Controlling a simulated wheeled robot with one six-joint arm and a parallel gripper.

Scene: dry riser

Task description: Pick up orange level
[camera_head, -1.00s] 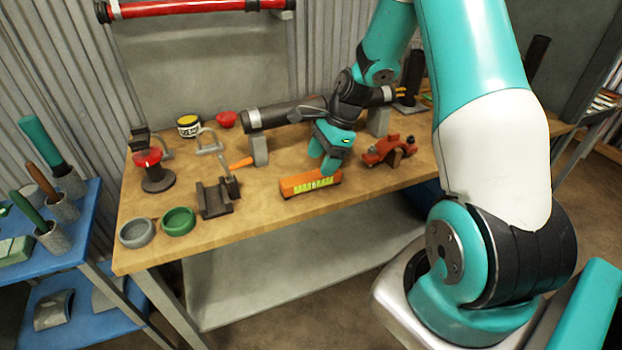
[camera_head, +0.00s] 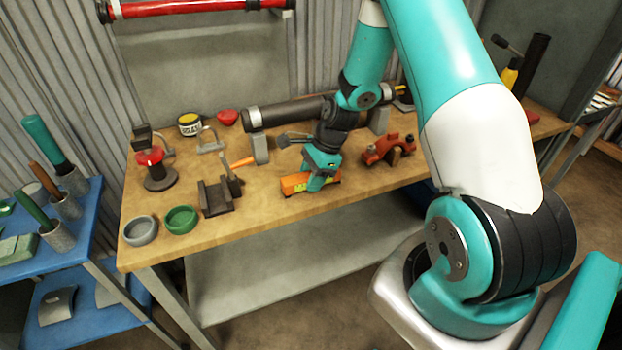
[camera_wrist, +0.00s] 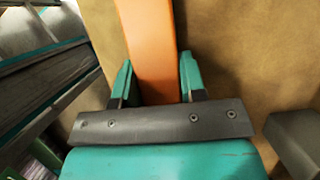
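The orange level (camera_head: 295,184) lies on the wooden workbench near its front edge, partly hidden behind my gripper in the head view. My gripper (camera_head: 316,184) is lowered over it from above. In the wrist view the level (camera_wrist: 150,50) runs as an orange bar between the two teal fingers. My gripper (camera_wrist: 156,82) is open there, with one finger on each side of the level. A narrow gap shows on the left side; on the right the finger is very close, and I cannot tell whether it touches.
A red clamp (camera_head: 388,149) stands on the bench to the right. A grey pipe (camera_head: 290,112) on supports lies behind. A dark metal bracket (camera_head: 215,198), a green ring (camera_head: 181,219) and a grey ring (camera_head: 141,231) are to the left.

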